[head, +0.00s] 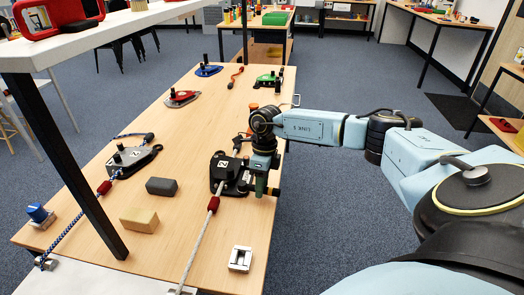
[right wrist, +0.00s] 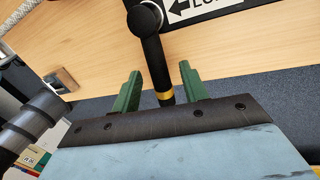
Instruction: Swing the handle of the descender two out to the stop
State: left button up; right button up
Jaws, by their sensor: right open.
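A dark descender (head: 221,165) with a white label stands on the wooden table, with a pale rope and red sleeve running from it toward the front edge. I cannot read its label surely. My right gripper (head: 262,183) is at its right side, pointing down. In the right wrist view its black handle (right wrist: 153,58) with a gold band reaches between the green fingers of my right gripper (right wrist: 160,76). The fingers are open, with visible gaps on both sides of the handle. A second dark descender (head: 133,158) with a blue rope is further left. My left gripper is not in view.
A dark grey block (head: 161,187), a tan block (head: 139,220) and a small silver-white device (head: 240,259) lie on the near table. Red (head: 182,98), blue (head: 208,70) and green (head: 266,80) devices stand further back. A white shelf (head: 100,35) overhangs the left side.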

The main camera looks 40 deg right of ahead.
notch_tip(320, 180, up, 8)
jog(key=d+p, duration=0.1)
jog(key=p, duration=0.5)
jog(key=shift+w+d, duration=0.2)
jog(key=shift+w, duration=0.2)
jog(key=shift+f, duration=0.1)
